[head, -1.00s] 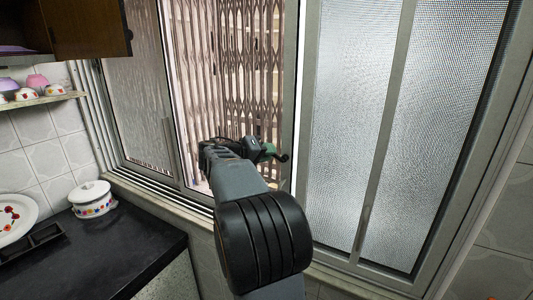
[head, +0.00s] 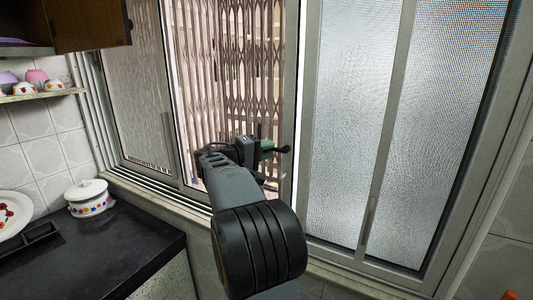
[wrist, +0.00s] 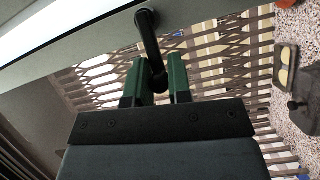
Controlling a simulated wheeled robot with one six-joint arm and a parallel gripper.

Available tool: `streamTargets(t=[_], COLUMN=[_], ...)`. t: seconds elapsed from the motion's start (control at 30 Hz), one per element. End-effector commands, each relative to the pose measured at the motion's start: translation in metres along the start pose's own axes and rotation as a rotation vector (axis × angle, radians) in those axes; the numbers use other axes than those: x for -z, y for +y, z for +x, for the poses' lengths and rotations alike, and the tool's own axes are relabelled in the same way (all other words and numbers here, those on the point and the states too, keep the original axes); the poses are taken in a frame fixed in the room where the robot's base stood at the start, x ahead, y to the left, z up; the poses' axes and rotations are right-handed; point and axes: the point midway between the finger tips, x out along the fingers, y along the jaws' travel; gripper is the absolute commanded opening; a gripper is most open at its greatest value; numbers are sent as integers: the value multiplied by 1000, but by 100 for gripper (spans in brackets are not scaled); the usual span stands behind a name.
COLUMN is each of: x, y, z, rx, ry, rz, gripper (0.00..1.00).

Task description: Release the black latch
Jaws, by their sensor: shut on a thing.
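The black latch (wrist: 149,36) is a slim rod-like handle on the window frame in the wrist view. Its upper end meets the pale frame, and its lower end lies between the green fingers of my gripper (wrist: 159,72). My gripper is shut on this lower end. In the head view my gripper (head: 264,150) is at the right side of the window opening, and the dark tip of the latch (head: 284,149) shows just right of the green fingers. My arm hides part of the sill below.
A frosted window panel (head: 345,120) fills the right side. A folding metal grille (head: 225,75) stands behind the opening. A black counter (head: 110,245) at left bears a white lidded pot (head: 88,200). A wall shelf (head: 40,95) holds cups.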

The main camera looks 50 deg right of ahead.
Motion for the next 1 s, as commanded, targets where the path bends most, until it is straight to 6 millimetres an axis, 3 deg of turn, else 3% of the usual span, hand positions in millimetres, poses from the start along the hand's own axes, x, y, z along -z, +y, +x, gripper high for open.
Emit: streamTargets(t=[0.13,0.17,0.4,0.77,1.0], x=[0,-1,-1,0,0], y=[-6,-6,-4,-2,-4], z=[0,0,0,-7,-50], rx=[11,11,8,5,5], ry=[-4,-4,-4,-2,3], rz=[-4,-4,-1,2,2], gripper=[0,20,43,44,44])
